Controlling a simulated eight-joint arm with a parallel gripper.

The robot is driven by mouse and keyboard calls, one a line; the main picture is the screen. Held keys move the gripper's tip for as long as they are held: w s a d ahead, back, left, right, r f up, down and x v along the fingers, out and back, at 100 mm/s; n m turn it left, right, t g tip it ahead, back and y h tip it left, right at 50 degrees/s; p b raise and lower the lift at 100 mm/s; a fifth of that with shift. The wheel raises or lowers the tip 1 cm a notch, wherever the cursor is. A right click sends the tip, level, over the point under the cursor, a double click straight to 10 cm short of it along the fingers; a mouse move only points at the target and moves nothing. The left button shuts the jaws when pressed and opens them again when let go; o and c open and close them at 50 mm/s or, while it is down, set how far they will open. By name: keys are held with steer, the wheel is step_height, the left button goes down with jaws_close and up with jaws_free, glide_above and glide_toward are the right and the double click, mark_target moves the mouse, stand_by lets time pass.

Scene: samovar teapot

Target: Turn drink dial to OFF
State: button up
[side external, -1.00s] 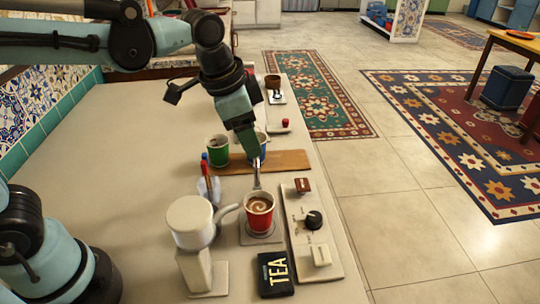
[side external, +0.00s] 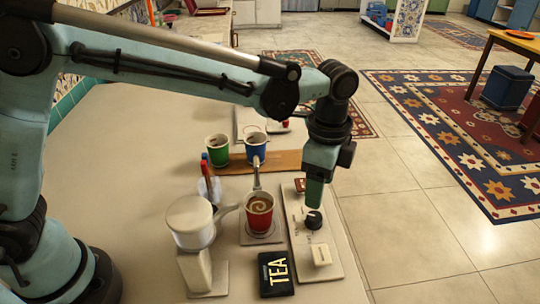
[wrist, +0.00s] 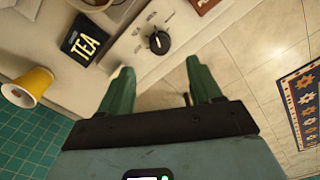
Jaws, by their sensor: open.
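The drink dial is a round black knob (side external: 313,220) on a pale control panel (side external: 326,262) at the counter's right edge. In the wrist view the black knob (wrist: 159,42) lies beyond my fingertips, with a white pointer line on it and small lettering around it that I cannot read. My gripper (side external: 314,204) points down just above the knob in the side view. In the wrist view my gripper (wrist: 158,80) shows two green fingers spread apart with nothing between them. Whether a finger touches the knob cannot be told.
A red cup (side external: 259,214) of brown drink stands on a square plate left of the panel, near the spout. A black TEA box (side external: 276,272) lies in front of it. Green (side external: 217,150) and blue (side external: 255,147) cups stand behind.

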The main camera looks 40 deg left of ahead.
mark_target(315, 215)
step_height(315, 215, down, 9)
steer(key=shift+r, duration=0.2)
steer(key=shift+c, duration=0.3)
steer(key=c, duration=1)
